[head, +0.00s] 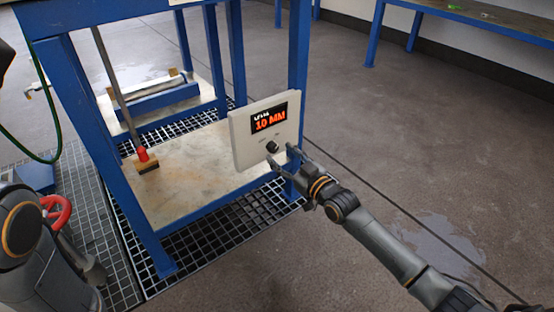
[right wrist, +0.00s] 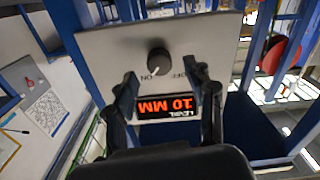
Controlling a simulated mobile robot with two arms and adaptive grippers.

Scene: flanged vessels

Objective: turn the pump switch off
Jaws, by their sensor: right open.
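The pump switch is a black round knob (head: 272,146) on a pale panel (head: 241,150) fixed to a blue frame. In the right wrist view the knob (right wrist: 159,61) appears upside down, with ON and OFF labels; its pale mark seems to point toward ON. The display (head: 269,118) reads LEVEL 10 MM. My right gripper (head: 283,160) is open and empty in front of the panel. In the right wrist view its fingertips (right wrist: 163,82) are spread, with the knob beyond them, apparently untouched. My left arm is at the lower left; its gripper (head: 92,268) shows only partly and unclearly.
A blue-framed stand with a pale lower shelf (head: 190,180) surrounds the panel. A red handwheel (head: 57,212) is beside my left arm. Floor grating (head: 215,238) lies below; the floor to the right is open.

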